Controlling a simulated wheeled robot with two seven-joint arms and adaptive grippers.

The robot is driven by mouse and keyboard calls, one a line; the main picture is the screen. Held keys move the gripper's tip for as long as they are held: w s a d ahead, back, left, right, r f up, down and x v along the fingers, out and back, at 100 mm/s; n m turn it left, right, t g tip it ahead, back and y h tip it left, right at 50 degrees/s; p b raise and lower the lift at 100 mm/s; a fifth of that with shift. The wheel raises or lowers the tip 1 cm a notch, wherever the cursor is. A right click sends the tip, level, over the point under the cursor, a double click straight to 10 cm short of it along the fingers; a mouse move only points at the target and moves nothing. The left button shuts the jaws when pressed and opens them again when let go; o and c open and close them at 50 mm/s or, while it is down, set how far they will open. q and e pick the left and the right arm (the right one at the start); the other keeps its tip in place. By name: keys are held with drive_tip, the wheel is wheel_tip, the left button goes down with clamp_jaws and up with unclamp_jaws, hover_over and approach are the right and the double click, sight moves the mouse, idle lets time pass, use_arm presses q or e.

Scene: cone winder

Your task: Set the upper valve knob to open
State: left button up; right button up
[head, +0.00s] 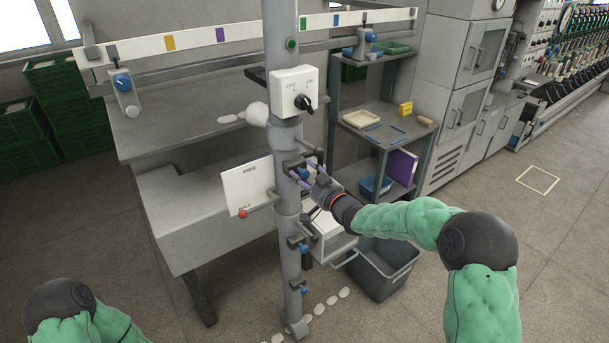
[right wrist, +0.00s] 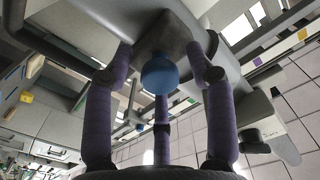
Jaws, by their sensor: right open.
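The upper valve knob (head: 303,174) is a blue knob on a dark block on the grey upright pipe (head: 287,215), partly covered by my fingers in the head view. In the right wrist view the blue knob (right wrist: 160,75) sits straight ahead, in front of its dark block. My right gripper (head: 306,172) has purple fingers spread open around the knob; gaps show on both sides of it, and whether the third finger touches it I cannot tell. Its fingers also show in the right wrist view (right wrist: 162,85). The knob's setting is not readable. My left gripper is out of view.
Lower blue knobs (head: 303,248) sit on the same pipe. Above is a white OFF/ON switch box (head: 292,88); a white sign plate (head: 248,186) with a red ball-ended lever (head: 243,213) is at left. A grey bin (head: 385,270) and shelf (head: 385,120) stand behind my right arm.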

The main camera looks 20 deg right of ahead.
drive_tip(key=shift+w+a, duration=0.1)
drive_tip(key=shift+w, duration=0.1)
clamp_jaws()
drive_tip(key=shift+b+v, duration=0.3)
drive_tip(key=shift+v, duration=1.7)
drive_tip(key=shift+s+r, duration=0.1)
